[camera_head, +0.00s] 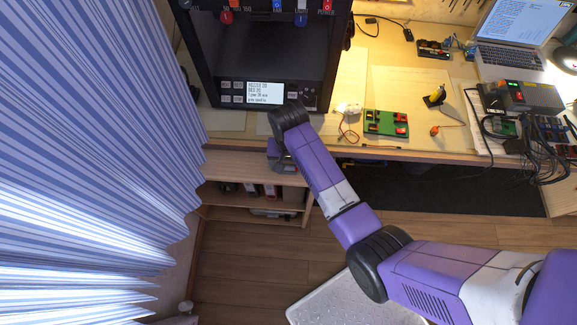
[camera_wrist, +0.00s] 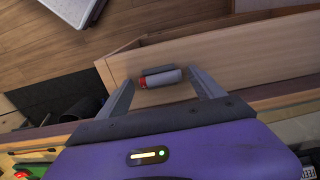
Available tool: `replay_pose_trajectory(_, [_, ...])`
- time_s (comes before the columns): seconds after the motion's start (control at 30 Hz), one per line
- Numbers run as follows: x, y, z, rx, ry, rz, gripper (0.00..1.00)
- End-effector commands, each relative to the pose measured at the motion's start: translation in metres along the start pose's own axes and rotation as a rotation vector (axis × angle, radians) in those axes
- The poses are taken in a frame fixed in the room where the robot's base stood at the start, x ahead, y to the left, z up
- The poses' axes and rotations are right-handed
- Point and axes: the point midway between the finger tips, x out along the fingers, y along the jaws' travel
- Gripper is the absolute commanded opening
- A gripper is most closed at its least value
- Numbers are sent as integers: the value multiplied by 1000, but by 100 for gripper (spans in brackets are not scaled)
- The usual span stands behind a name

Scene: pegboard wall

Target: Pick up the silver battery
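In the wrist view, a silver battery (camera_wrist: 163,77) with a red end on its left lies on its side on a wooden surface framed by light wooden panels. My gripper (camera_wrist: 160,85) is open, with one grey finger to the left of the battery and one to the right. The battery appears in the gap between the fingertips; I cannot tell how far below them it is. No contact is visible. In the head view my gripper is mostly hidden behind my purple wrist near the bench's front edge, and I cannot make out the battery.
Beneath the bench (camera_head: 235,163) is an open wooden shelf unit (camera_head: 252,213) holding several items. A black machine with a display (camera_head: 264,92) stands above. A green circuit board (camera_head: 386,123) lies to the right. A striped curtain (camera_head: 90,130) hangs at left. Wooden floor is open below.

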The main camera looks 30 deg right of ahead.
Motion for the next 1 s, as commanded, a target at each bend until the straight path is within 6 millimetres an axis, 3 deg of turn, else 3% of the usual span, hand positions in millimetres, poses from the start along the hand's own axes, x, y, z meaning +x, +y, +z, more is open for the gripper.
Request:
replay_pose_trajectory(0.03, [0, 0, 0, 0, 0, 0, 65])
replay_pose_trajectory(0.27, [0, 0, 0, 0, 0, 0, 20])
replay_pose_trajectory(0.67, [-6, 0, -1, 0, 0, 0, 19])
replay_pose_trajectory(1.0, [-37, 0, -7, 0, 0, 0, 19])
